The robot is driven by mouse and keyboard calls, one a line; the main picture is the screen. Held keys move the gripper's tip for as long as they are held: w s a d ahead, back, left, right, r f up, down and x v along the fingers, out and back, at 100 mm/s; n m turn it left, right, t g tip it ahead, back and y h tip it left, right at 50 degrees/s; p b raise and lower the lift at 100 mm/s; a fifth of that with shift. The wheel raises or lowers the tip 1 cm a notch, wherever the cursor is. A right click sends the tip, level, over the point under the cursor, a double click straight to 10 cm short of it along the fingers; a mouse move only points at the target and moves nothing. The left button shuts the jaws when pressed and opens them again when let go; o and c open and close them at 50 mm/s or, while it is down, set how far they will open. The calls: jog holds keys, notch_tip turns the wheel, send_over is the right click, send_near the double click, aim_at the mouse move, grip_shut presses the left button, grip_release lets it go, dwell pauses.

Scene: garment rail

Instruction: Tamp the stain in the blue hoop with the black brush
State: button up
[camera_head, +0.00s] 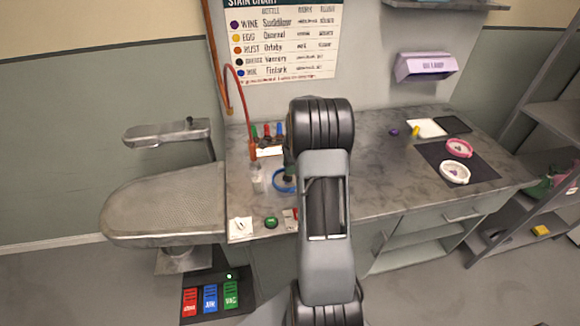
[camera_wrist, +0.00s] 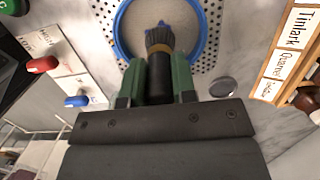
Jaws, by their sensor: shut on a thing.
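The blue hoop (camera_wrist: 202,48) rings pale fabric in the wrist view, with its top cut off by the frame edge. In the head view the hoop (camera_head: 275,183) is partly hidden behind my arm. My gripper (camera_wrist: 158,80) is shut on the black brush (camera_wrist: 160,42), its green-sided fingers around the handle. The bristles point into the hoop. A blue stain (camera_wrist: 165,25) shows on the fabric just past the bristle tips and is partly covered by them. I cannot tell whether the bristles touch the fabric.
A labelled bottle rack (camera_wrist: 285,50) stands right of the hoop in the wrist view, with a grey round disc (camera_wrist: 223,88) close by. Red (camera_wrist: 42,65) and blue (camera_wrist: 76,101) switches are at left. A clear bottle (camera_head: 257,180) stands left of the hoop.

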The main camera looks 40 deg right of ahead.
jog(key=shift+r+p, duration=0.3)
jog(key=shift+r, duration=0.3)
jog(key=shift+f, duration=0.25)
jog(key=shift+f+b, duration=0.65)
jog(key=shift+f, duration=0.15)
jog(key=shift+r, duration=0.1)
jog(key=shift+r+p, duration=0.8)
jog(key=shift+r, duration=0.15)
jog(key=shift+f, duration=0.3)
